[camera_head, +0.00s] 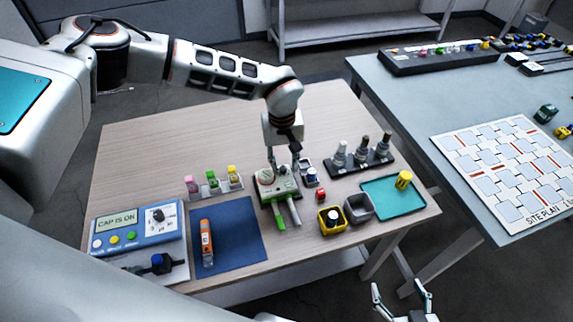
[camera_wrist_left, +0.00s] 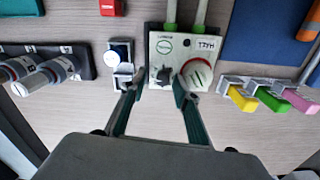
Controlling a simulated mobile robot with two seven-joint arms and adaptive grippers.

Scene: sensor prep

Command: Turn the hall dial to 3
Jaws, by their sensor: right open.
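The knob's setting is too small to read. My left gripper (camera_wrist_left: 158,85) points down at the unit, its fingers apart on either side of the dark knob; contact cannot be told. My right gripper (camera_head: 403,300) is open and empty at the bottom right.
Beside the unit are a small holder (camera_wrist_left: 120,60) with a blue-and-white part and a rack of coloured clips (camera_wrist_left: 265,90). A blue mat (camera_head: 235,235), a CAP IS ON panel (camera_head: 150,228), grey and yellow bins (camera_head: 358,208) and a teal tray (camera_head: 385,208) share the table.

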